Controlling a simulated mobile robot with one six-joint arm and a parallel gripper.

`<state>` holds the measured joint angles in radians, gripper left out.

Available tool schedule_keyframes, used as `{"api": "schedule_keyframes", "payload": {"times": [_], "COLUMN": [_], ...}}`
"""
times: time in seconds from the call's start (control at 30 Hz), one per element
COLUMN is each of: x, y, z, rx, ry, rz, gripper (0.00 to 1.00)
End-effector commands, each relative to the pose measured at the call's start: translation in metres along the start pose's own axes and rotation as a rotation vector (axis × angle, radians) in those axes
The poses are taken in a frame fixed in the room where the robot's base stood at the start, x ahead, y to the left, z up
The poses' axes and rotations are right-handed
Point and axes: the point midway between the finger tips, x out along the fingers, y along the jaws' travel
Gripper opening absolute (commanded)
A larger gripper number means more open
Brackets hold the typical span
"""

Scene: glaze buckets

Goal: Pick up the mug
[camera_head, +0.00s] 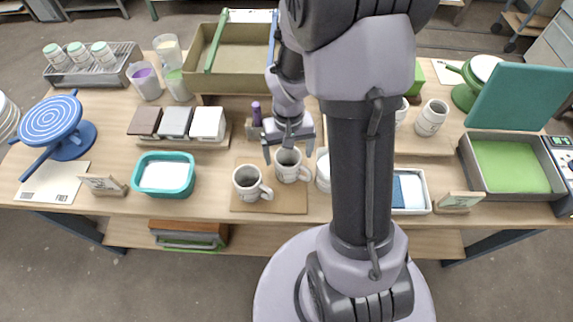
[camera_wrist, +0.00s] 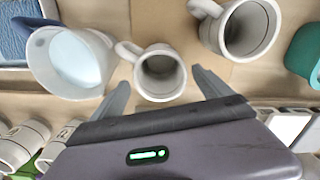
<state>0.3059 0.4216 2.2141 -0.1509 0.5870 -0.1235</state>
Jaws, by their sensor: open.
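Two pale grey banded mugs stand upright on a brown board (camera_head: 240,206) near the table's front edge. The right mug (camera_head: 289,166) is under my gripper (camera_head: 287,148); the left mug (camera_head: 247,184) stands beside it. Their handles point right and forward. In the wrist view, one mug (camera_wrist: 160,73) sits between my open fingers (camera_wrist: 160,78), its mouth facing the camera and its handle toward the left finger. The other mug (camera_wrist: 240,30) is at upper right there. Contact between fingers and mug cannot be told.
A white bucket with pale blue contents (camera_wrist: 75,60) stands close beside the nearer mug; my arm partly hides it in the head view (camera_head: 322,172). A teal tub (camera_head: 164,174) lies left. Sample tiles (camera_head: 175,122) and a purple-topped item (camera_head: 256,112) stand behind.

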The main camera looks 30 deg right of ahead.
Motion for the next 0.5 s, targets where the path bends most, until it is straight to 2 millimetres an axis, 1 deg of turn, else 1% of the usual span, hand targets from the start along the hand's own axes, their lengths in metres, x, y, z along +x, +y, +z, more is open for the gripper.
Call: {"api": "schedule_keyframes", "payload": {"times": [0.03,0.17,0.3,0.37,0.43,0.5], "x": [0.006,0.018,0.047,0.058,0.062,0.059], "y": [0.0,-0.001,-0.004,-0.004,-0.003,-0.003], "z": [0.001,0.001,0.003,0.003,0.003,0.003], "rx": [0.001,0.0,0.0,0.001,0.001,0.001], "ry": [-0.001,-0.001,-0.001,-0.002,0.0,0.001], "rz": [0.0,0.0,0.0,0.0,0.0,0.0], "gripper": [0.89,0.89,0.89,0.89,0.89,0.89]}}
